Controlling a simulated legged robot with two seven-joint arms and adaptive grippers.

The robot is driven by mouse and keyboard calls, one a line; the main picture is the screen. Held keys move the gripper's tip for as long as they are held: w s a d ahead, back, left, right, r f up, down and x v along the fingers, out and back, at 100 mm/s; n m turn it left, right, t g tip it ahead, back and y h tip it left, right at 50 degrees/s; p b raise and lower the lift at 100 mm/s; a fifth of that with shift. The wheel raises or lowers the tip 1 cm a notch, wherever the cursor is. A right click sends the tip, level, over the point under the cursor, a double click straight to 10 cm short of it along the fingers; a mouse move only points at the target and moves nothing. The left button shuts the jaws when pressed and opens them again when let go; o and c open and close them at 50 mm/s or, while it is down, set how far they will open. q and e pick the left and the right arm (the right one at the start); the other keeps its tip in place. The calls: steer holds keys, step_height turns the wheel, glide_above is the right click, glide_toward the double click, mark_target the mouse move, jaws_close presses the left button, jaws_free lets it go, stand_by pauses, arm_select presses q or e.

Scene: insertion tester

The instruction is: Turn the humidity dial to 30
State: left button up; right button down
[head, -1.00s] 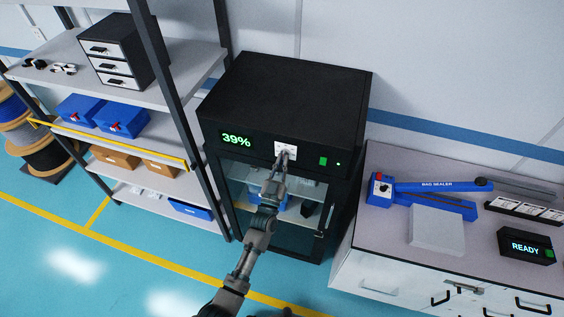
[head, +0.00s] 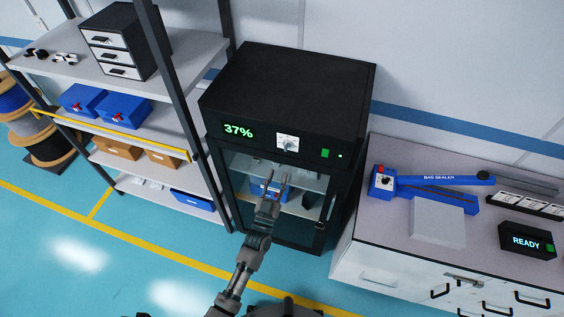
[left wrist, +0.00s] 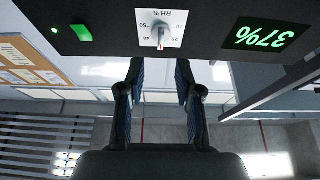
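The humidity dial (head: 287,143) is a small grey knob on a white plate on the front of a black cabinet (head: 285,95). The green display (head: 239,130) to its left reads 37%. In the left wrist view the dial (left wrist: 160,33) and its RH % scale appear upside down, with the display (left wrist: 258,38) to the right. My left gripper (head: 277,174) is open and empty, below the dial in front of the cabinet's glass door. In the left wrist view its two fingers (left wrist: 159,75) are apart, with the knob beyond the gap and not touched. My right gripper is out of view.
A green button (head: 325,153) sits right of the dial. A shelf rack (head: 160,90) with blue boxes stands left of the cabinet. A bench (head: 390,235) with a blue bag sealer (head: 435,181) and a READY box stands at the right.

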arm_select(q)
steer(key=v, duration=0.3)
steer(key=shift+f, duration=0.1)
steer(key=shift+f, duration=0.1)
stand_by(0.3)
steer(key=s+a+f+g+y+b, duration=0.1)
steer(key=s+f+g, duration=0.15)
steer(key=f, duration=1.05)
steer(key=s+a+f+g+b, duration=0.1)
steer(key=f+g, duration=0.3)
steer(key=f, duration=0.8)
steer(key=s+a+f+g+y, duration=0.1)
steer(key=s+a+f+g, duration=0.1)
steer(key=s+f, duration=0.5)
steer(key=s+a+f+g, duration=0.3)
steer(key=s+f, duration=0.1)
steer(key=f, duration=0.7)
steer(key=s+a+f+g+y, duration=0.1)
steer(key=s+a+f+g, duration=0.2)
steer(key=s+f, duration=0.3)
steer(key=s+a+f+g+y+b, duration=0.1)
steer(key=s+a+f+g, duration=0.2)
steer(key=s, duration=1.2)
steer(key=s+a+f+g+y+b, duration=0.1)
steer(key=s+a+f+g, duration=0.2)
steer(key=s+f, duration=0.6)
steer(key=s+a, duration=0.2)
steer(key=shift+s+a, duration=0.25)
